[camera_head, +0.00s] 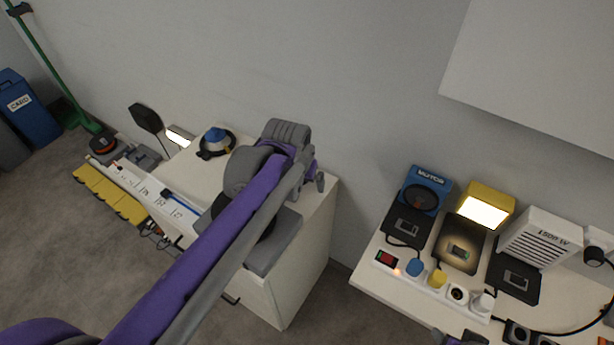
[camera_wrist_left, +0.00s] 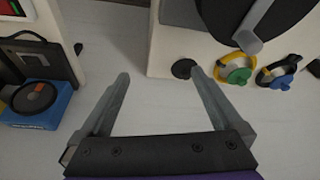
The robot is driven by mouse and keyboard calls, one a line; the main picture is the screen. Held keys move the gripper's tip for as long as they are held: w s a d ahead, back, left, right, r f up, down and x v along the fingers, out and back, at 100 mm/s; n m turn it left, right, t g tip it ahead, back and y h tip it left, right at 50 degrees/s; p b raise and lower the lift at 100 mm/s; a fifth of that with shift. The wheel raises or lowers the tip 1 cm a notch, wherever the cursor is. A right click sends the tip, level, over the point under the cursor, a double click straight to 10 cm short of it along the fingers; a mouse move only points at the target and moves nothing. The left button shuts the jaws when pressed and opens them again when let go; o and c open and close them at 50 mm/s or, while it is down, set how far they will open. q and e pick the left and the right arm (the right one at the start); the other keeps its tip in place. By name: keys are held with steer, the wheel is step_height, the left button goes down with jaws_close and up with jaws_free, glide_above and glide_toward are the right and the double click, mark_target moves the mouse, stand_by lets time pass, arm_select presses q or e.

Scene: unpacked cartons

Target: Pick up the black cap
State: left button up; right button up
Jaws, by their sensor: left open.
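A small round black cap (camera_wrist_left: 184,68) lies flat on the white cabinet top near its corner, seen in the left wrist view. My left gripper (camera_wrist_left: 158,75) is open and empty. The cap appears close to the tip of its right-hand finger, inside the gap side; whether they touch I cannot tell. In the head view my left gripper (camera_head: 315,180) is above the right edge of the cabinet, and my left arm hides the cap. A part of my right gripper (camera_head: 460,339) shows at the bottom edge of the head view, its jaws unclear.
The cabinet (camera_head: 300,275) also bears a yellow-and-green ring-like item (camera_wrist_left: 236,70) and a black-and-blue one (camera_wrist_left: 281,74). A gap separates it from the right table (camera_head: 385,293), which holds a blue speaker box (camera_head: 424,188), a lit yellow lamp (camera_head: 485,208) and a power strip (camera_head: 440,287).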

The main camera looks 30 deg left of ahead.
arm_select(q)
steer(key=shift+n+g, duration=0.6)
steer(key=shift+n, duration=0.1)
steer(key=w+a+f, duration=0.2)
steer(key=w, duration=0.1)
steer(key=w+a+f+b, duration=0.1)
steer(key=w+a+f, duration=0.2)
steer(key=w, duration=0.1)
steer(key=w+a+f+b, duration=0.1)
steer(key=w+a+f, duration=0.2)
steer(key=shift+w+a+f, duration=0.1)
steer(key=shift+w+f, duration=0.05)
steer(key=shift+w, duration=0.25)
steer(key=shift+x, duration=3.05)
steer(key=c, duration=1.3)
step_height(320, 180, up, 10)
steer(key=shift+r, duration=0.1)
arm_select(e)
steer(key=shift+s+a+f, duration=0.1)
steer(key=shift+s+f, duration=0.15)
steer(key=shift+f, duration=0.3)
steer(key=shift+s+a+f, duration=0.1)
steer(key=shift+s+f, duration=0.15)
steer(key=shift+f, duration=0.3)
